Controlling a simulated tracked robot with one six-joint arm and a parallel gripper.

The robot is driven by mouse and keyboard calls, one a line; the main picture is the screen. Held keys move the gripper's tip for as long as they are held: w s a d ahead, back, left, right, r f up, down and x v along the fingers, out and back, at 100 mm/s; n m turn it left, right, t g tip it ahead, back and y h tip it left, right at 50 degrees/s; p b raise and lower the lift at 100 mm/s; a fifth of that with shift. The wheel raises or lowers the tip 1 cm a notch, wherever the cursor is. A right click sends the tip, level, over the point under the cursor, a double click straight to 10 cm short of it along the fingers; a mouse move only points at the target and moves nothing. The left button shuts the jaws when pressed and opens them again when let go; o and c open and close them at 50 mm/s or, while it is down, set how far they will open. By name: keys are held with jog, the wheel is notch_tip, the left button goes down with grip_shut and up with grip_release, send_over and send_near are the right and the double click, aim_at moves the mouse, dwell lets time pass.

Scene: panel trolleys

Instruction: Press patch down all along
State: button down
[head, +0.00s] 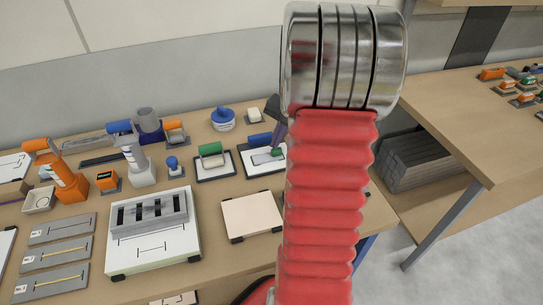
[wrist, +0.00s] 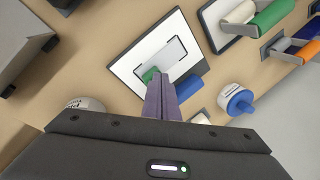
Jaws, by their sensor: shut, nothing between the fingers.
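The patch (head: 262,158) is a pale grey rectangle lying on a white board with black corners (head: 249,170). In the wrist view, the patch (wrist: 163,57) lies slanted on the white board (wrist: 127,66), with a green piece (wrist: 149,75) at its near end. My gripper (wrist: 158,80) is shut and empty, its purple-grey fingers pointing at this green end. In the head view, my gripper (head: 276,143) shows beside my red arm, just above the green piece (head: 277,152). I cannot tell whether the fingertips touch it. My fingers hide part of the board's near edge.
A blue roller (head: 259,140) lies at the board's back edge. A blank beige board (head: 251,215) lies in front. My arm hides the bench's right part.

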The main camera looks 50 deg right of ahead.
aim_at(262, 158)
jog(key=shift+f, duration=0.5)
dwell(0.7)
jog(key=shift+r, duration=0.1)
jog(key=shift+r, duration=1.45)
jog(key=shift+w+a, duration=0.5)
jog(key=shift+a, duration=0.4)
jog(key=shift+w+a, duration=0.45)
jog(key=shift+a, duration=0.4)
jog(key=shift+f, duration=3)
jog(key=shift+r, duration=1.55)
